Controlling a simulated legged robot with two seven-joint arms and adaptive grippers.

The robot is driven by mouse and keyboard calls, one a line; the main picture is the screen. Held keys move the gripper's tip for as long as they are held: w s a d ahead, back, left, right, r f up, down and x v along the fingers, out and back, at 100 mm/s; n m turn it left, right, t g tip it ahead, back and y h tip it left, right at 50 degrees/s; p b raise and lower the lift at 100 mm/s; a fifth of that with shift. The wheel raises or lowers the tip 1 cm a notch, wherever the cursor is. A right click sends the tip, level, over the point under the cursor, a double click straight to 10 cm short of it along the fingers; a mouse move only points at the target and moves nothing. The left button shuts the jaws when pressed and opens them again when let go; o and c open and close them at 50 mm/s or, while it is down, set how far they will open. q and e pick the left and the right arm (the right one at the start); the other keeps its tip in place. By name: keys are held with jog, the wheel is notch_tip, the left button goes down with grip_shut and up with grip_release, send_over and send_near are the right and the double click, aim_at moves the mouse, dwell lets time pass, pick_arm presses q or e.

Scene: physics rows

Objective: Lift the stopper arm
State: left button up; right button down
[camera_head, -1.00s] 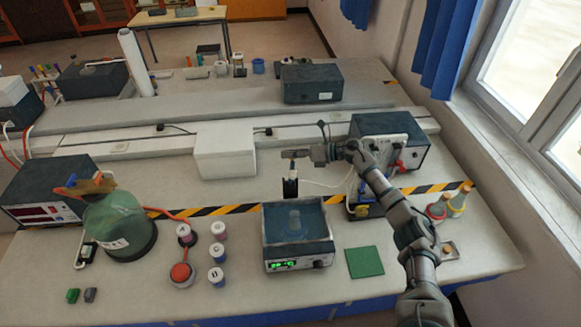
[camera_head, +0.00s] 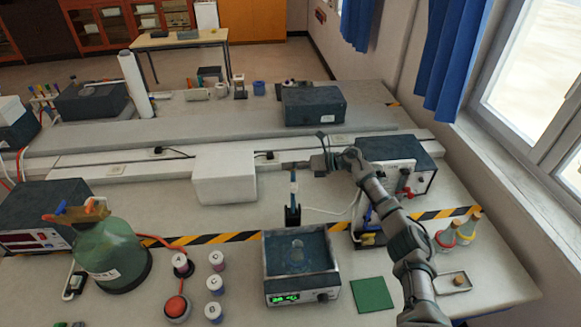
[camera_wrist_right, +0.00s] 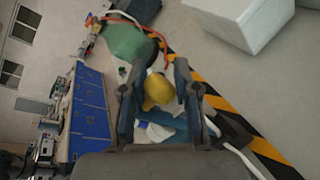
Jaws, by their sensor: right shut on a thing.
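My right gripper (camera_head: 288,165) reaches in from the right above the back of the water bath (camera_head: 335,262). It is shut on the top of a thin, pale and blue upright stem, which I take as the stopper arm (camera_head: 293,188). The stem rises from a black holder (camera_head: 292,215) at the bath's rear edge and stands about upright. The fingers hide its top end. In the right wrist view a rounded yellow piece (camera_wrist_right: 158,90) shows between the two fingers (camera_wrist_right: 157,100). My left gripper is not in view.
A green vessel with an orange top (camera_head: 112,255) and several small jars (camera_head: 215,283) stand left. A dark instrument box (camera_head: 410,165) is behind my arm; two flasks (camera_head: 467,228) stand right. A white box (camera_head: 224,175) sits behind.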

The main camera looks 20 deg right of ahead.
jog(key=shift+f, duration=0.55)
jog(key=c, duration=1.1)
grip_release()
jog(key=shift+o, duration=1.3)
jog(key=shift+d, duration=0.1)
jog(key=shift+w+d, duration=0.1)
jog(key=shift+w, duration=0.05)
jog(key=shift+r, duration=0.2)
notch_tip(320, 180, up, 10)
jog(key=shift+f, duration=0.15)
jog(key=shift+d, duration=0.1)
